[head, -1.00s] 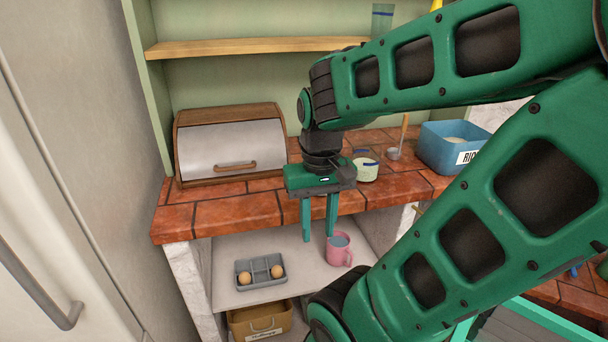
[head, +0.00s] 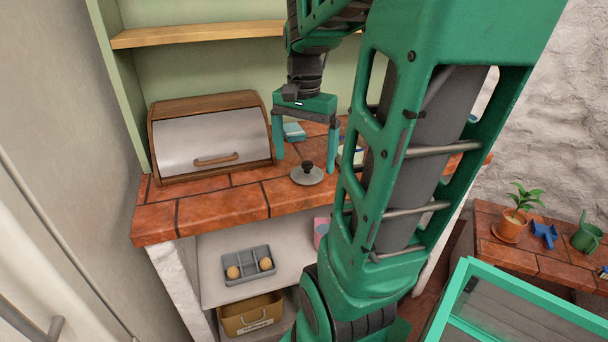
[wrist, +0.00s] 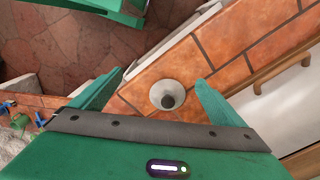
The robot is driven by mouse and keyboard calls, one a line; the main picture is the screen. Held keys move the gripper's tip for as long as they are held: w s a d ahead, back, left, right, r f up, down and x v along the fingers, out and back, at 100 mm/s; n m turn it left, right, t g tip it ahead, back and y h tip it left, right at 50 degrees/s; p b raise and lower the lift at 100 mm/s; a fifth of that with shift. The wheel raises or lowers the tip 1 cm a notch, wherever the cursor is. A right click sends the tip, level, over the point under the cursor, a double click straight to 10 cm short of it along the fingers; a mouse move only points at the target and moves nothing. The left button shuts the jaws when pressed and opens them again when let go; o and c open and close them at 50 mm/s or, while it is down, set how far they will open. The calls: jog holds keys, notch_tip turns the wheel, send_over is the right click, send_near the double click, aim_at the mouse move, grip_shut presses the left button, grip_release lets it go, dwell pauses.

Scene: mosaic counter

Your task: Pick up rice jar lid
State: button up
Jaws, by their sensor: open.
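The rice jar lid (head: 307,174) is a grey disc with a dark knob on top. It lies on the tiled counter to the right of the bread box. My gripper (head: 306,164) is open and empty, with its fingers pointing down above the counter around the lid's area. In the wrist view the lid (wrist: 168,95) shows between and beyond the two spread fingers of my gripper (wrist: 150,92), apart from both.
A wooden bread box (head: 212,140) with a metal front stands left of the lid. A teal item (head: 294,131) lies behind. Below, the shelf holds a grey egg tray (head: 248,254) and a partly hidden pink mug (head: 321,232). My arm blocks the counter's right side.

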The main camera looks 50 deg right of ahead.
aim_at(308, 163)
jog(key=w+d+m, duration=0.1)
jog(key=d, duration=0.1)
jog(key=w+d+r+m, duration=0.1)
jog(key=d+m, duration=0.1)
jog(key=d, duration=0.1)
jog(key=w+d+m, duration=0.2)
jog(key=shift+d+r, duration=0.25)
jog(key=shift+d+f+m, duration=0.1)
jog(key=shift+f+m, duration=0.2)
jog(key=shift+m, duration=0.1)
notch_tip(308, 163, down, 5)
jog(key=shift+r, duration=0.1)
jog(key=shift+w+f, duration=0.2)
jog(key=shift+f, duration=1.1)
jog(key=shift+w+f, duration=0.15)
jog(key=shift+f, duration=1.15)
jog(key=shift+c, duration=0.2)
jog(key=c, duration=1.1)
jog(key=shift+r, duration=0.1)
